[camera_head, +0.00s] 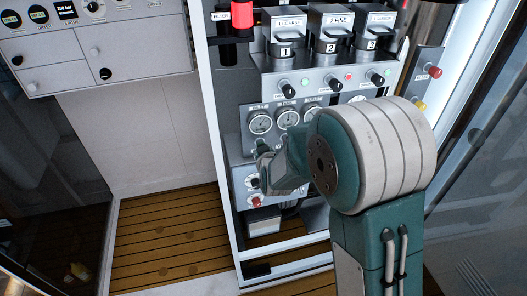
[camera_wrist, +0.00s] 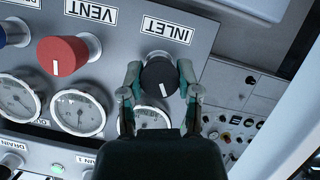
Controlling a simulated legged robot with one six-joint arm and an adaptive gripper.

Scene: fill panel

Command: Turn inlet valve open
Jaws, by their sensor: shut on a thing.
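The inlet valve is a black round knob (camera_wrist: 160,77) with a white pointer line, below an upside-down INLET label (camera_wrist: 166,30) in the wrist view. The line runs nearly up and down in that view, slightly tilted. My gripper (camera_wrist: 160,80) has one finger on each side of the knob and is shut on it. In the head view my gripper (camera_head: 264,160) is at the lower left of the panel, and my arm hides the knob there.
In the wrist view a red VENT knob (camera_wrist: 62,55) sits left of the inlet knob, with gauges (camera_wrist: 78,112) below it. In the head view, numbered canisters (camera_head: 286,50) and black knobs sit above. A white frame post (camera_head: 212,130) stands left of the panel.

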